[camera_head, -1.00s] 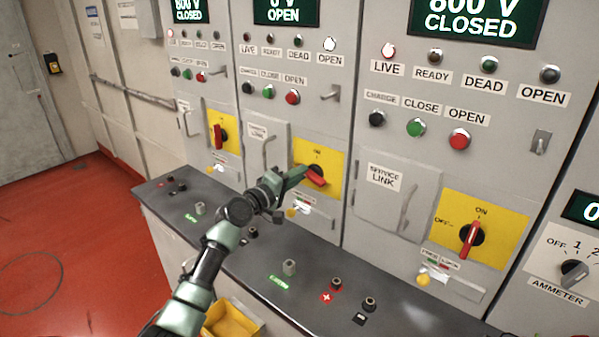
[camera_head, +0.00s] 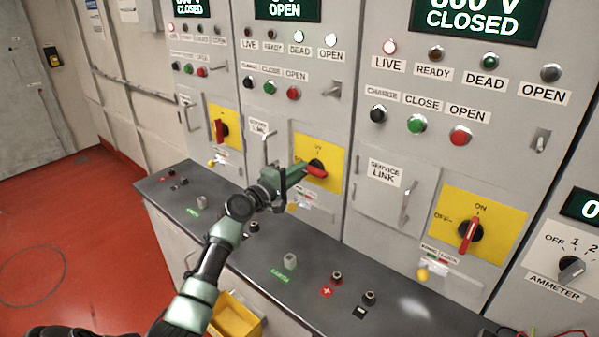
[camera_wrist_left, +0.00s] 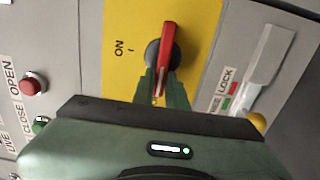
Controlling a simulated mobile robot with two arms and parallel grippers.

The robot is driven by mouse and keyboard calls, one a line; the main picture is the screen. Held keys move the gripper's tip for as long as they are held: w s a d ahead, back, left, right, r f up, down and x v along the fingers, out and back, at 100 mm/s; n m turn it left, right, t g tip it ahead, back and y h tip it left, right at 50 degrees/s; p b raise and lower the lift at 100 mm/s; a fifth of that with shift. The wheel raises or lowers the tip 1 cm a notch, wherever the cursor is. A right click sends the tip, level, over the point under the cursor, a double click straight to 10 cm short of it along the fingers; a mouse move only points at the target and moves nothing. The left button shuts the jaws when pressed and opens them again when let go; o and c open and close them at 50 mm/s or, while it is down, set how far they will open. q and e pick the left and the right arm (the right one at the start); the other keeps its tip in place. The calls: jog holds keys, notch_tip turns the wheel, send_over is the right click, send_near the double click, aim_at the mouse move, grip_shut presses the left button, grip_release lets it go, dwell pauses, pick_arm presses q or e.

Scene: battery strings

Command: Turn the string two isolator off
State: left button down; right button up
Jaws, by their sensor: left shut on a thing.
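The middle cabinet's isolator has a yellow plate (camera_head: 331,150) and a red handle (camera_head: 316,172) on a dark hub. Its handle lies close to crosswise, away from the ON mark. My left gripper (camera_head: 298,172) is shut on the handle's near end. In the left wrist view, the green fingers (camera_wrist_left: 162,88) sit around the base end of the red handle (camera_wrist_left: 168,45), across the ON direction; the OFF mark is hidden. The middle display (camera_head: 287,8) reads 0 V OPEN. Its DEAD lamp (camera_head: 298,37) and OPEN lamp (camera_head: 330,39) are lit. My right gripper is not visible.
The right cabinet's isolator handle (camera_head: 470,236) points up to ON, and its display (camera_head: 475,18) reads CLOSED. The left cabinet's isolator (camera_head: 220,130) also stands upright. A dark counter (camera_head: 240,262) with terminals runs below. A yellow bin (camera_head: 235,318) is beneath it.

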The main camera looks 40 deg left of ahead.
pick_arm(q)
jog(key=shift+f, duration=0.1)
jog(key=c, duration=1.4)
grip_release()
jog(key=shift+c, duration=0.2)
jog(key=shift+a, duration=0.1)
jog(key=shift+s, duration=0.15)
jog(key=s+b, duration=0.1)
jog(key=s, duration=0.6)
jog(key=shift+s+a, duration=0.3)
